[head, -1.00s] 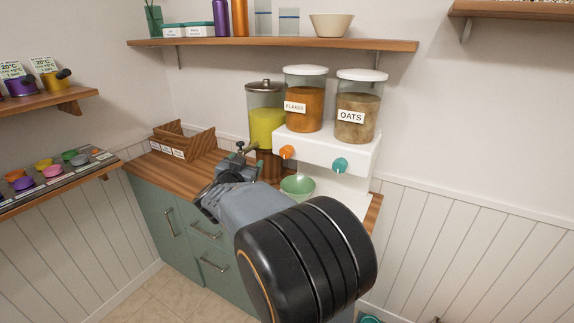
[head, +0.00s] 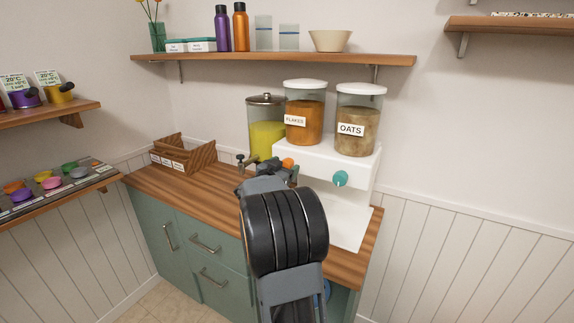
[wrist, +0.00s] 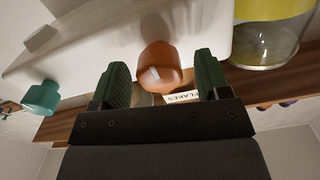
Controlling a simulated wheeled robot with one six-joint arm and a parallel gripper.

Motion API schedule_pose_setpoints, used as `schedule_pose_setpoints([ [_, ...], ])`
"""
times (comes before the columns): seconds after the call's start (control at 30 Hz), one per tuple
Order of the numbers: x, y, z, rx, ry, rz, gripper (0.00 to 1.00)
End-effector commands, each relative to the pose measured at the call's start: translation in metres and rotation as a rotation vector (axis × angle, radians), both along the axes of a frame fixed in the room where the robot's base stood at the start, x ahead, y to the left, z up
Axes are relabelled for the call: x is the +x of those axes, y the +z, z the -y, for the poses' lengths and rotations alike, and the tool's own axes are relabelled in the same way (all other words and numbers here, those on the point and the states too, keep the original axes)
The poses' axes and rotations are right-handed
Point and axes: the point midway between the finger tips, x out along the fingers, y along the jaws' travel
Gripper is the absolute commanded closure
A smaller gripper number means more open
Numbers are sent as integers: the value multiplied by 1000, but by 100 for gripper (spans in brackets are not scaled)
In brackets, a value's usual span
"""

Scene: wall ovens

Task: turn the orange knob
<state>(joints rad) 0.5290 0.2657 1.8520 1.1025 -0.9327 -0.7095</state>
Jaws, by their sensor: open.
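The orange knob (head: 287,163) sits on the front of the white dispenser (head: 330,165), under the jar labelled FLAKES (head: 304,112). In the wrist view the orange knob (wrist: 160,66) lies between the two dark green finger pads. My gripper (wrist: 163,78) is open around the knob, with a visible gap on each side. In the head view my gripper (head: 267,167) is at the knob and partly covers it. The knob has a pale mark on its face in the wrist view.
A teal knob (head: 340,179) is on the same dispenser, under the OATS jar (head: 358,120). A yellow-filled jar (head: 266,128) stands left of the dispenser. A wooden box (head: 184,155) is on the counter (head: 165,187), with bare counter beside it. A shelf (head: 270,58) runs above.

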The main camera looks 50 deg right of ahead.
Motion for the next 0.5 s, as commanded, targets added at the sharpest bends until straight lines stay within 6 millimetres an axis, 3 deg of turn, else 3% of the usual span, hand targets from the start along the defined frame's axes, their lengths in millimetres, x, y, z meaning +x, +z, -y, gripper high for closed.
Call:
schedule_pose_setpoints([
  [0.2,3,0,15,0,-1,0,30],
  [0.5,4,0,18,0,0,0,30],
])
